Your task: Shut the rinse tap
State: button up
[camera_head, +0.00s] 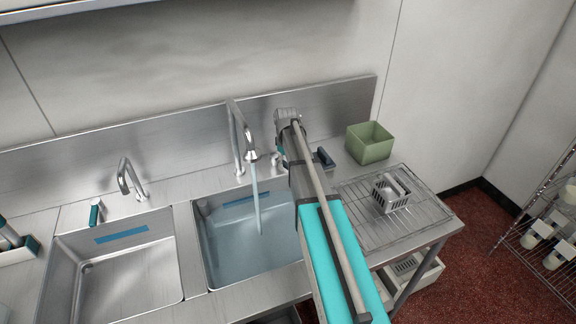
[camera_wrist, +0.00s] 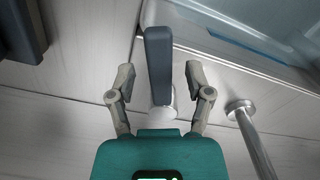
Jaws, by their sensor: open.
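The rinse tap's chrome spout (camera_head: 236,135) stands behind the right-hand sink, and a stream of water (camera_head: 257,200) falls from it into that sink. In the wrist view, a dark grey lever (camera_wrist: 158,58) on a round chrome base stands between the two fingers of my gripper (camera_wrist: 159,73). The fingers are apart, one on each side, with a gap to the lever on both sides. The foot of a chrome pipe (camera_wrist: 240,106) is to the right of the lever. In the head view my arm hides most of my gripper and the lever.
The right-hand sink (camera_head: 197,235) holds water. A left-hand sink (camera_head: 70,275) has its own spout (camera_head: 126,175) and teal handle (camera_head: 95,214). A dark block (camera_head: 325,158) and a green bin (camera_head: 370,143) stand right of my arm, near a wire rack (camera_head: 425,212) with a metal basket (camera_head: 390,193).

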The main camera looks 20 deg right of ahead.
dwell(0.3)
grip_shut()
jog(key=shift+d, duration=0.2)
